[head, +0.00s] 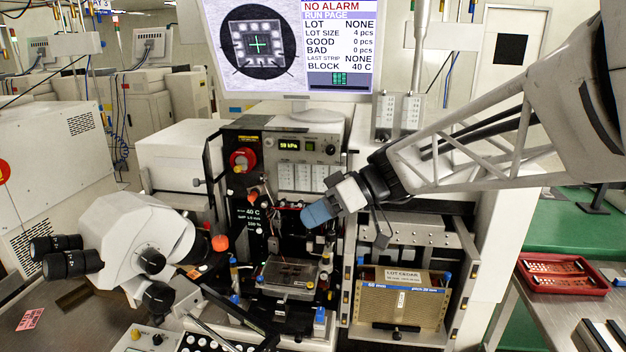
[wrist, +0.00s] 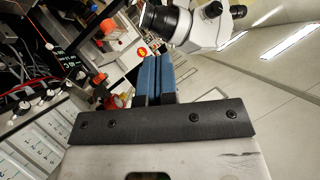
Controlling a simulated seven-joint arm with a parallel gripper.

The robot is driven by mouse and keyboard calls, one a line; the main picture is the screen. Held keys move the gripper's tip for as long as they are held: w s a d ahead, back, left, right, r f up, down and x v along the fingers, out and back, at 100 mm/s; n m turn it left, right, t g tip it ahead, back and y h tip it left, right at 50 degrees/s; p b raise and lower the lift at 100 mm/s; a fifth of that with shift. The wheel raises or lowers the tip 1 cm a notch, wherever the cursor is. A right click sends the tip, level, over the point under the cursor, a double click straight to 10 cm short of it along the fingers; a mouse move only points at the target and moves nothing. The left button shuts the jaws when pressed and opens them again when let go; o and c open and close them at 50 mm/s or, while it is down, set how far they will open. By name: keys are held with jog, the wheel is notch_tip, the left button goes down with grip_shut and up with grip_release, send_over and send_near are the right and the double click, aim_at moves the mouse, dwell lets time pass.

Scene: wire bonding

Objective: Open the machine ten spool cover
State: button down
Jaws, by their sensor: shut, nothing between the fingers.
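The machine's front panel (head: 290,150) stands in the middle of the head view, below the monitor. A white box-shaped housing (head: 178,155) is at its upper left, and a pale rounded part (head: 308,117) sits on top. I cannot tell for sure which part is the spool cover, and no machine number is readable. My gripper (head: 306,219) is in front of the panel, pointing left and slightly down. Its blue fingers are shut together and empty, apart from the white housing. In the wrist view, the blue fingers (wrist: 155,58) are side by side.
A white microscope (head: 140,240) stands at the left front; it also shows in the wrist view (wrist: 190,22). A red knob (head: 242,159) is on the panel. A labelled cassette (head: 400,300) sits in the right bay. A red tray (head: 563,274) lies on the right table.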

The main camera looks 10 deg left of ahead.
aim_at(209, 186)
jog(key=w+a+r+n+g+y, duration=0.2)
jog(key=w+a+r+n+y, duration=0.1)
jog(key=w+a+n, duration=0.4)
jog(key=a+y, duration=0.1)
jog(key=a, duration=0.2)
jog(key=shift+w+g+y, duration=0.3)
jog(key=shift+y, duration=0.1)
jog(key=shift+x, duration=4.95)
jog(key=shift+s+a, duration=0.15)
jog(key=shift+s, duration=0.05)
